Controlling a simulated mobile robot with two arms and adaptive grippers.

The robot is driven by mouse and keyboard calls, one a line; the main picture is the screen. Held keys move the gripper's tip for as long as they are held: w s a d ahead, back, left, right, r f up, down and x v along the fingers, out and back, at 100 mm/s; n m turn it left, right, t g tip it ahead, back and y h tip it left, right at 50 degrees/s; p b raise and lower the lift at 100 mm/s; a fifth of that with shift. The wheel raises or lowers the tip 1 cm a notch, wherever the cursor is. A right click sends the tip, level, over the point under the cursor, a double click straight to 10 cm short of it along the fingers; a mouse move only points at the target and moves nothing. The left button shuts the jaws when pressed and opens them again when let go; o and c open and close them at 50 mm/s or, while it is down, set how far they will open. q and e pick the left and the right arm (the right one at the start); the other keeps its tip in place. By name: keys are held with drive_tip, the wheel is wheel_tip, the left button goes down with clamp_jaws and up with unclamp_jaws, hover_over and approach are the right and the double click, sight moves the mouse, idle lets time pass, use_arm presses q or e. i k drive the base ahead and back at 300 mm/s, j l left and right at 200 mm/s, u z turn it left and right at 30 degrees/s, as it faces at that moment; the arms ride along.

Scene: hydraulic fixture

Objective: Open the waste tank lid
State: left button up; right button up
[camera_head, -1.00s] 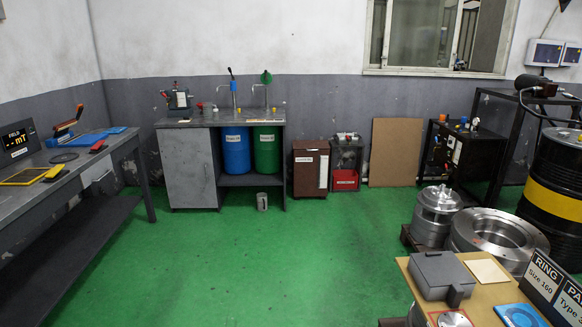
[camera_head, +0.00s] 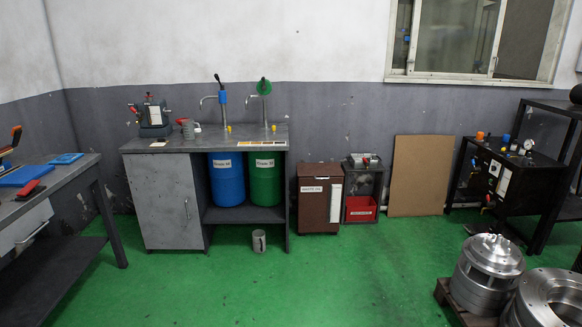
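The waste tank (camera_head: 314,205) is a brown box on the floor against the back wall, with a white label on its front and a pale panel down its right side. Its lid (camera_head: 320,170) lies flat on top and looks shut. It stands between the grey workbench with the drums and a small dark stand. Neither of my grippers is in view.
The grey workbench (camera_head: 160,200) with blue (camera_head: 227,180) and green (camera_head: 264,180) drums is left of the tank. A small metal cup (camera_head: 259,241) stands on the floor before it. Metal parts (camera_head: 487,272) stand at lower right. The green floor (camera_head: 330,285) ahead is clear.

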sight(333, 169)
drive_tip(key=i+z, duration=0.1)
drive_tip(key=i, duration=0.85)
drive_tip(key=i+j+z, duration=0.1)
drive_tip(key=i, duration=0.9)
drive_tip(key=i+z, duration=0.5)
drive_tip(key=i, duration=1)
